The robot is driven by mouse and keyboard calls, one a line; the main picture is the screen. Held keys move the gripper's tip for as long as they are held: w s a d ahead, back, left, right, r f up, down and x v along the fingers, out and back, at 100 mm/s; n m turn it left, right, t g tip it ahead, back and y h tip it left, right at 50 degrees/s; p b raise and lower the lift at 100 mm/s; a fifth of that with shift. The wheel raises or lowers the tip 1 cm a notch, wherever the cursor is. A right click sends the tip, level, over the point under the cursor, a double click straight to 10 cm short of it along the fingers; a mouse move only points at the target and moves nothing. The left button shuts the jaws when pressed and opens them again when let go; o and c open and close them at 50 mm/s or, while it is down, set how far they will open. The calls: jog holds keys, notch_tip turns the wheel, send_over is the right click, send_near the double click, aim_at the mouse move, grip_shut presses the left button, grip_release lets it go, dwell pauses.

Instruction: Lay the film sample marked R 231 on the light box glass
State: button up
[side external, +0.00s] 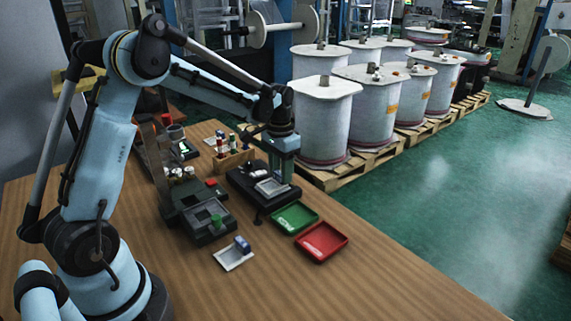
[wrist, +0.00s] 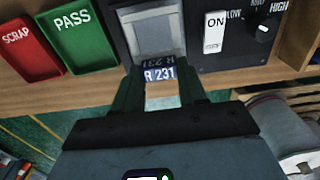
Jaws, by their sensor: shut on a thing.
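The film sample marked R 231 (wrist: 160,74) has a blue label with white letters, and my gripper (wrist: 160,88) is shut on it at the label end. The light box glass (wrist: 155,28) is a pale panel in a dark housing, just beyond the label in the wrist view. A mirrored R 231 shows at the glass's near edge. Whether the sample touches the glass, I cannot tell. In the side view my gripper (side external: 283,166) points down over the black light box (side external: 245,186), and its fingertips partly hide the glass.
A white ON switch (wrist: 214,33) and a LOW-HIGH knob (wrist: 262,27) sit beside the glass. A green PASS tray (side external: 295,217) and a red SCRAP tray (side external: 322,242) lie nearby. Another blue-labelled sample (side external: 232,256) lies on the table. The table's front right is clear.

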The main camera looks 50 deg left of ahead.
jog(key=shift+f, duration=0.2)
dwell(0.5)
jog(key=o, duration=1.7)
jog(key=shift+c, duration=0.2)
jog(key=shift+r, duration=3.5)
jog(key=shift+s+d+r, duration=0.15)
jog(key=s+d+r+t, duration=0.2)
jog(key=s+d+t, duration=0.5)
jog(key=s+d, duration=0.5)
jog(key=shift+s+r, duration=0.15)
jog(key=shift+s, duration=1.05)
